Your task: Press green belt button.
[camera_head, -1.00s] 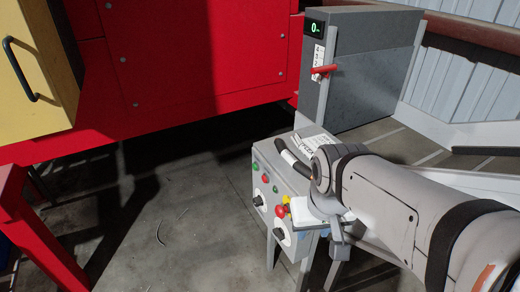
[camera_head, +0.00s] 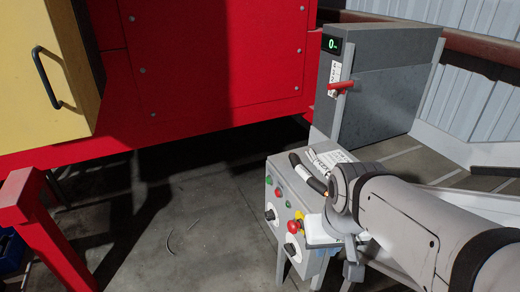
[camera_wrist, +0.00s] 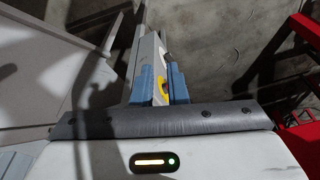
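The grey control box (camera_head: 290,205) stands low in the middle of the head view. Its sloped face has a green button (camera_head: 269,180), a red button (camera_head: 278,192) and a second small green button (camera_head: 288,204). I cannot read which one is for the belt. A red mushroom button (camera_head: 293,226) is lower right on it. My gripper is mostly hidden behind my wrist at the box's right end in the head view. In the wrist view my gripper (camera_wrist: 161,86) has its two blue fingers apart, with a yellow part (camera_wrist: 161,92) showing between them. No contact with a button is visible.
Two black rotary knobs (camera_head: 270,215) sit on the box's face. A grey cabinet (camera_head: 375,95) with a red lever (camera_head: 341,86) stands behind. A red machine (camera_head: 220,60) fills the back left; the floor before it is clear.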

